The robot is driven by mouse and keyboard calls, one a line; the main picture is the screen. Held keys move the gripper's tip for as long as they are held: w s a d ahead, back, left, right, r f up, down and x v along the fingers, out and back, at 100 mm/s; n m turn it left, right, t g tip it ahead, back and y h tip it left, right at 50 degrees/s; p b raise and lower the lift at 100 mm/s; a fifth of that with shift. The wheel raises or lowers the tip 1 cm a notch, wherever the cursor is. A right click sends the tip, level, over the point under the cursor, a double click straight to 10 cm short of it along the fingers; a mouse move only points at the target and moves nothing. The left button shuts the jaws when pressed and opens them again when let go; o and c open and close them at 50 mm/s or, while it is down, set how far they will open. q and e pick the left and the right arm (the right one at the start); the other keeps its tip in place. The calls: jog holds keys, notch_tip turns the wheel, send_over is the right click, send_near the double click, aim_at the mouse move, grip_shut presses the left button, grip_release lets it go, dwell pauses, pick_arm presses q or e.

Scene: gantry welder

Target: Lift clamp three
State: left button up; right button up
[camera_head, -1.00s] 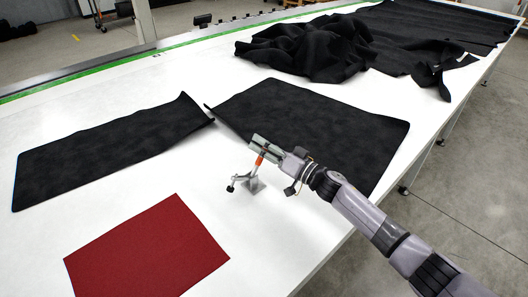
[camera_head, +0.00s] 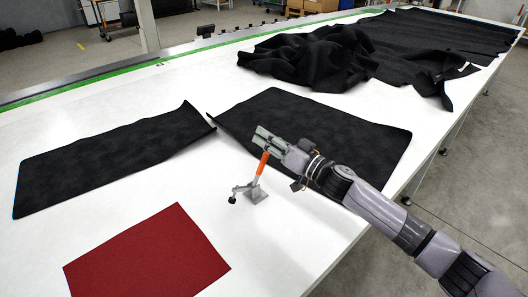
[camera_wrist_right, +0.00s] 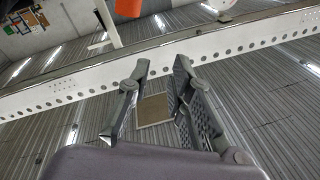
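The toggle clamp stands on the white table, its grey base (camera_head: 257,195) flat on the top. Its orange handle (camera_head: 262,163) points up, and its arm with a black tip (camera_head: 233,199) reaches left. My right gripper (camera_head: 262,138) is just above the top of the handle, its fingers pointing up and left. In the right wrist view the two fingers (camera_wrist_right: 157,85) are apart with nothing between them. An orange piece, likely the handle (camera_wrist_right: 128,8), shows at that view's top edge, outside the fingers. I cannot tell whether the gripper touches the handle. My left gripper is not in view.
A red sheet (camera_head: 148,260) lies in front of the clamp on the white table (camera_head: 60,235). Black sheets lie at left (camera_head: 110,160) and behind the gripper (camera_head: 330,125). A crumpled black cloth (camera_head: 310,58) lies farther back. The table around the clamp's base is bare.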

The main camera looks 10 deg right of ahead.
jog(key=s+f+n, duration=0.1)
jog(key=s+n, duration=0.1)
jog(key=s+n+h+b, duration=0.1)
jog(key=s+n, duration=0.1)
jog(key=s+f+n+t, duration=0.1)
jog(key=s+n, duration=0.1)
jog(key=shift+s+d+f+n+h+b, duration=0.15)
jog(key=shift+d+f+n+h+b, duration=0.15)
jog(key=shift+d+n+h, duration=0.1)
grip_shut()
jog(key=s+f+n+h+b, duration=0.1)
jog(key=s+f+n+h, duration=0.1)
jog(key=s+n, duration=0.55)
jog(key=w+a+f+n+p, duration=0.1)
jog(key=w+a+p, duration=0.1)
jog(key=w, duration=0.8)
jog(key=shift+w+a+f+p, duration=0.2)
jog(key=shift+a+f+p, duration=0.1)
jog(key=shift+p, duration=0.2)
jog(key=shift+d, duration=0.2)
jog(key=shift+w+d, duration=0.15)
jog(key=shift+w, duration=0.05)
